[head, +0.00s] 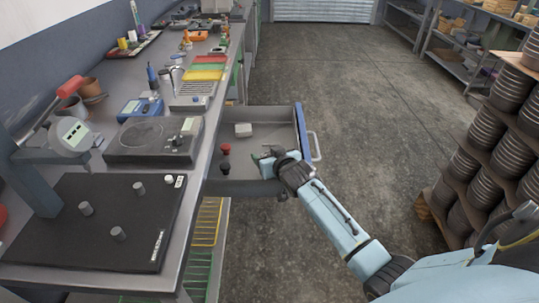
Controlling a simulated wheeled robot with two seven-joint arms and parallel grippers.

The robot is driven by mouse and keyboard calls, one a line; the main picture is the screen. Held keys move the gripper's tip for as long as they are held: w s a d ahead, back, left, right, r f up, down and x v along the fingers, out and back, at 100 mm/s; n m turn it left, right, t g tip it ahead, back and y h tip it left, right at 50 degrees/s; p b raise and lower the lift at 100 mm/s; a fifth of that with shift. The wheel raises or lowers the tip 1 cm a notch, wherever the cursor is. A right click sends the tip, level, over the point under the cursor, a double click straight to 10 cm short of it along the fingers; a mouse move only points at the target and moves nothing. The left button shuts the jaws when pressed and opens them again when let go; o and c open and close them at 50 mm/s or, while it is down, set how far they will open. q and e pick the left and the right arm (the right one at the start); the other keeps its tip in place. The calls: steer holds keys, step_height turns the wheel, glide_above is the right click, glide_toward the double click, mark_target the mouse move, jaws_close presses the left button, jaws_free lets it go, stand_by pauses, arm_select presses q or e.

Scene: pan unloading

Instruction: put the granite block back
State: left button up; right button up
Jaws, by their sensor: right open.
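A small pale block (243,130), which may be the granite block, lies in the open drawer (280,116) of the workbench, towards its far side. I cannot tell its material for sure. My right gripper (262,157) is over the near right part of the drawer, with its fingers pointing left. It is open and apart from the pale block, which is farther back. Its fingertips are small and partly hidden by the wrist. My left gripper is not in view.
A red-topped piece (226,149) and a black piece (225,168) stand in the drawer's left part. On the bench are a dark plate (110,250) with several pegs, a scale-like device (150,142) and coloured trays (204,75). Stacked pans (485,130) stand at right. The floor between is clear.

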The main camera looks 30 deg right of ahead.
steer(key=shift+s+f, duration=0.2)
steer(key=shift+f, duration=0.35)
steer(key=shift+r, duration=0.2)
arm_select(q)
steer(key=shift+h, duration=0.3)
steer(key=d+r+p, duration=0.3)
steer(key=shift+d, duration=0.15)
arm_select(e)
steer(key=r+v, duration=0.1)
steer(key=v, duration=1.1)
steer(key=shift+r, duration=0.2)
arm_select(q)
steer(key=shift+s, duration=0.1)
arm_select(e)
steer(key=shift+w, duration=0.15)
